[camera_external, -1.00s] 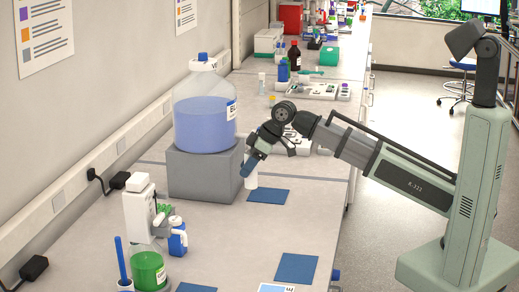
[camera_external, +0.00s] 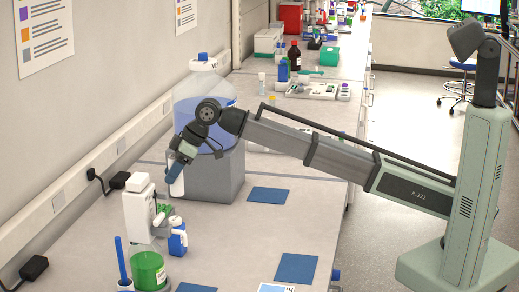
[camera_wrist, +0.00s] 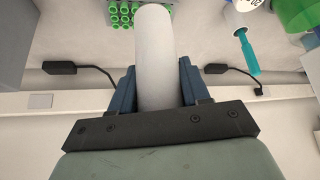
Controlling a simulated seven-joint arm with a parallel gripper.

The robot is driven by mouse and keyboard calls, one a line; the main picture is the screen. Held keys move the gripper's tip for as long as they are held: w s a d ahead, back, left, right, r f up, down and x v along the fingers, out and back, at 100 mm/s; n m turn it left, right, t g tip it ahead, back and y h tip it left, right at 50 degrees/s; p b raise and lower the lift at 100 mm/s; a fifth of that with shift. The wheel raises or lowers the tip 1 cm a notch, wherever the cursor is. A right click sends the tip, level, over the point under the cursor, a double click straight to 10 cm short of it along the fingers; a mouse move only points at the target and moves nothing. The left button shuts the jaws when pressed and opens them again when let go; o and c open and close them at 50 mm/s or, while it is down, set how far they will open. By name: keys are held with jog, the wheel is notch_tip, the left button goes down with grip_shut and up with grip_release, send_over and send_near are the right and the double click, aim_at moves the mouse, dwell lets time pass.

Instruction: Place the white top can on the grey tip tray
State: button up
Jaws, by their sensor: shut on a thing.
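My gripper (camera_external: 174,172) is shut on a white can (camera_external: 177,188). In the wrist view the can (camera_wrist: 156,55) is a plain pale cylinder between the two blue fingers, its lower end hidden by the gripper. In the external view the can hangs a little tilted in front of the grey block. A grey tray with green-rimmed tips (camera_wrist: 108,17) shows at the top of the wrist view, partly behind the can. In the external view only its green tips (camera_external: 164,209) show clearly, below the can and behind a white device.
A large bottle of blue liquid (camera_external: 190,92) stands on a grey block (camera_external: 226,174) beside my gripper. A white device (camera_external: 139,208), a blue-and-white bottle (camera_external: 177,238) and a green flask (camera_external: 148,268) stand at the front left. Blue mats (camera_external: 268,195) lie on the bench.

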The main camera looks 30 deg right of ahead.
jog(key=w+a+r+m, duration=0.1)
jog(key=w+a+r, duration=0.1)
jog(key=w+a, duration=0.3)
jog(key=shift+m+t+h, duration=0.3)
jog(key=shift+m+t, duration=0.3)
jog(key=shift+m, duration=0.1)
jog(key=shift+w+d+f, duration=0.1)
jog(key=shift+d+f, duration=0.1)
jog(key=shift+f, duration=2.25)
jog(key=shift+d+f, duration=0.15)
jog(key=shift+f, duration=2.3)
jog(key=shift+f, duration=0.15)
jog(key=o, duration=1.2)
jog(key=shift+c, duration=0.2)
jog(key=v, duration=1.2)
